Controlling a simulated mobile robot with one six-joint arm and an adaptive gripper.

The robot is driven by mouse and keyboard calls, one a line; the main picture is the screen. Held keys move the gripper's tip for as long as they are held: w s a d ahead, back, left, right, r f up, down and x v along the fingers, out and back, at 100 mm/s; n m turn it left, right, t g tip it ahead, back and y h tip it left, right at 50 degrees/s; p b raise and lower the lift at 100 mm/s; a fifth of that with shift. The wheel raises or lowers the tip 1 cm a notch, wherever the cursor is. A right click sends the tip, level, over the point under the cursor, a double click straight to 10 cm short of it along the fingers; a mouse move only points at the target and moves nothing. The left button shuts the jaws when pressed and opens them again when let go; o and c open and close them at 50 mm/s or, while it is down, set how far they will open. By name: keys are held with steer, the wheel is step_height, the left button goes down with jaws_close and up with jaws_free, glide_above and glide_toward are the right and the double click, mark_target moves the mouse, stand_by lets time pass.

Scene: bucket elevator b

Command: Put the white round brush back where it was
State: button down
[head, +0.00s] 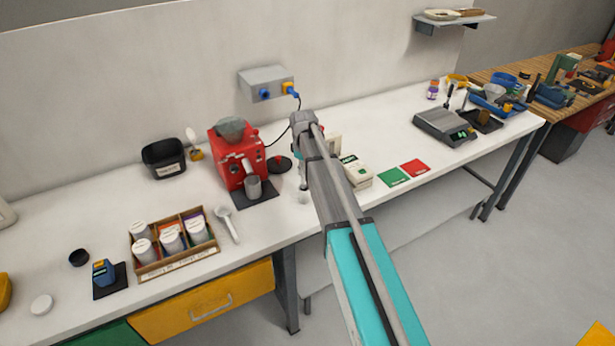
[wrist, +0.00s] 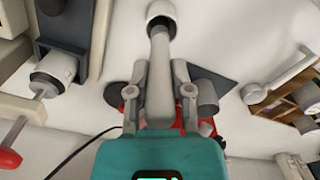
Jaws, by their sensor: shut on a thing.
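In the wrist view my gripper (wrist: 160,95) is shut on the pale grey handle of the white round brush (wrist: 158,50). The brush's round white head, with a dark band, points away from my gripper at the top of that view. In the head view my gripper (head: 303,182) is above the white bench, just right of the red machine, and largely hidden behind my arm. The brush's white end (head: 304,198) shows small below it. I cannot tell whether it touches the bench. No place marked for the brush can be made out.
The red machine (head: 232,163) stands left of my gripper, with a dark round lid (head: 280,165) between. A small white box (head: 358,176) and green and red cards (head: 393,177) are to the right. A scoop (head: 228,222) and a wooden crate of jars (head: 152,270) lie left.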

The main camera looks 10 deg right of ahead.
mark_target(304, 183)
steer(key=shift+f+b, duration=1.3)
steer(key=shift+f, duration=0.3)
steer(key=shift+f, duration=0.15)
steer(key=c, duration=0.5)
jaws_free()
steer(key=shift+r, duration=0.25)
step_height(304, 183, up, 12)
steer(key=p, duration=1.2)
